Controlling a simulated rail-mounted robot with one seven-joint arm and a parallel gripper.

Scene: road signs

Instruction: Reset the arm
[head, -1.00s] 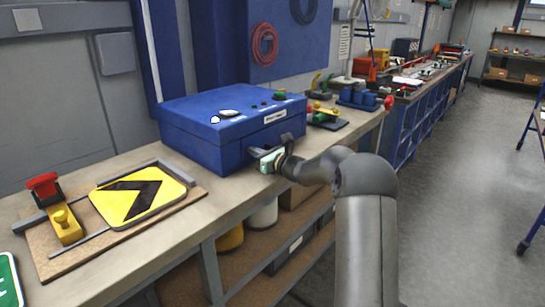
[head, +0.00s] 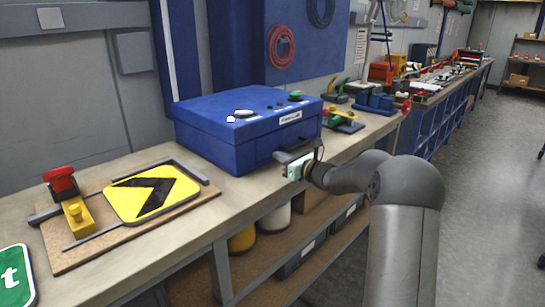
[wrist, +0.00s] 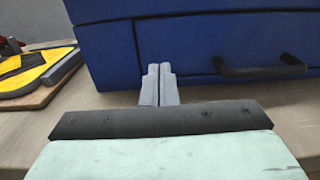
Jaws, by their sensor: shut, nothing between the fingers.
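My gripper (wrist: 160,85) is shut and empty, its two grey fingers side by side in the wrist view. It is in front of the blue case (wrist: 190,40), left of the case's dark handle (wrist: 260,70). In the head view my gripper (head: 290,165) is at the front edge of the workbench, by the front face of the blue case (head: 215,130). Its fingertips are hard to see there. I cannot tell whether they touch the case.
A yellow sign with a black arrow (head: 120,203) lies on a brown board (head: 75,255) at the left, beside a red and yellow clamp (head: 75,211). A green sign (head: 14,278) is at the lower left. More tools stand along the bench behind the case. The floor at right is open.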

